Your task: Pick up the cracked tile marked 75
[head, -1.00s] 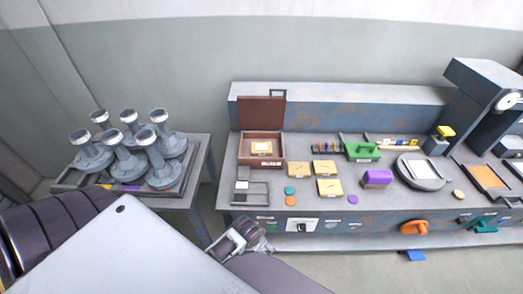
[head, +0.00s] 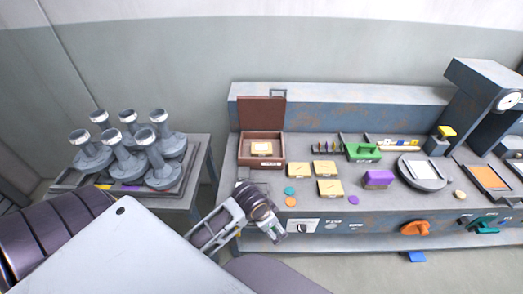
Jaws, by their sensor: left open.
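Three yellow tiles lie on the bench: one at the back left (head: 298,170), one at the back right (head: 324,168) and one in front (head: 330,187). Dark lines show on them, but the numbers are too small to read, so I cannot tell which is marked 75. A paler yellow piece (head: 261,148) sits inside the open brown box (head: 246,150). My left gripper (head: 279,234) is open, at the bench's front edge, left of and nearer than the tiles, touching none. Its arm hides part of the dark tray at the front left. My right gripper is out of view.
Teal (head: 290,191) and orange (head: 291,201) discs lie between my gripper and the tiles. Several grey funnel-like pieces (head: 125,160) fill the left table.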

